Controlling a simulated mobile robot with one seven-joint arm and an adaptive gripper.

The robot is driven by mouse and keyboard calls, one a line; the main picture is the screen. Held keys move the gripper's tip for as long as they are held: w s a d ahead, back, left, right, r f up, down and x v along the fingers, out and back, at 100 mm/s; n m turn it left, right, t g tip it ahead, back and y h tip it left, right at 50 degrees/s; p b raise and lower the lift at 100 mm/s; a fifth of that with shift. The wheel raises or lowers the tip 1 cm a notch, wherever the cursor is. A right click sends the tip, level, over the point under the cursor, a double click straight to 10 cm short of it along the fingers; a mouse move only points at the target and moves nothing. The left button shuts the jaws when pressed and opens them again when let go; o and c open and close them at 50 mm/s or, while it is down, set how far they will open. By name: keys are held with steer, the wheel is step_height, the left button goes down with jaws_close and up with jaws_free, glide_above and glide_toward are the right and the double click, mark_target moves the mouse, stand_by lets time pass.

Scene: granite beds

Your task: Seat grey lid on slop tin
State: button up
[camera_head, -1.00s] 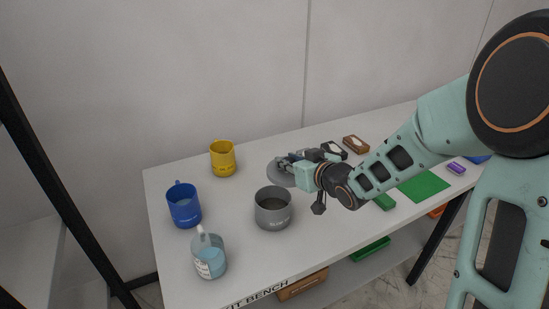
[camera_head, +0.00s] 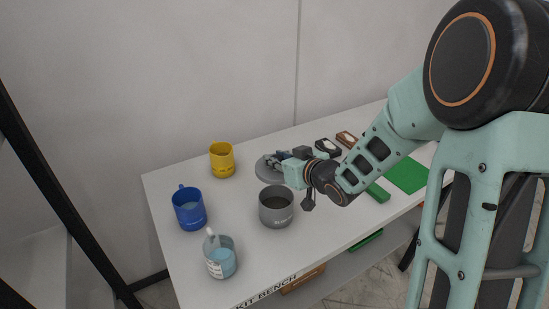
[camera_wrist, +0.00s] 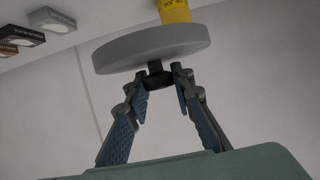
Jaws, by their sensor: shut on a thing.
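The grey lid (camera_head: 265,170) is a round disc with a dark knob. My gripper (camera_head: 274,158) is shut on that knob and holds the lid just behind the slop tin in the head view. The slop tin (camera_head: 276,208) is a grey, open-topped pot standing upright on the bench, its dark inside partly visible. The lid is apart from the tin, not over its mouth. In the wrist view the lid (camera_wrist: 150,48) shows large and slightly tilted, with the knob between my fingertips (camera_wrist: 162,78). The tin is not visible there.
A yellow mug (camera_head: 222,162), a blue mug (camera_head: 188,212) and a clear vessel of blue liquid (camera_head: 222,262) stand left of the tin on the white bench (camera_head: 240,232). Black (camera_head: 327,147) and brown boxes (camera_head: 346,139), a green block (camera_head: 378,193) and a green mat (camera_head: 408,176) lie right.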

step_height(320, 180, down, 9)
steer(key=b, duration=0.8)
steer(key=shift+f+b, duration=0.9)
steer(key=shift+b, duration=0.05)
stand_by(0.6)
steer(key=o, duration=1.1)
steer(key=shift+o, duration=0.2)
steer(key=v, duration=1.2)
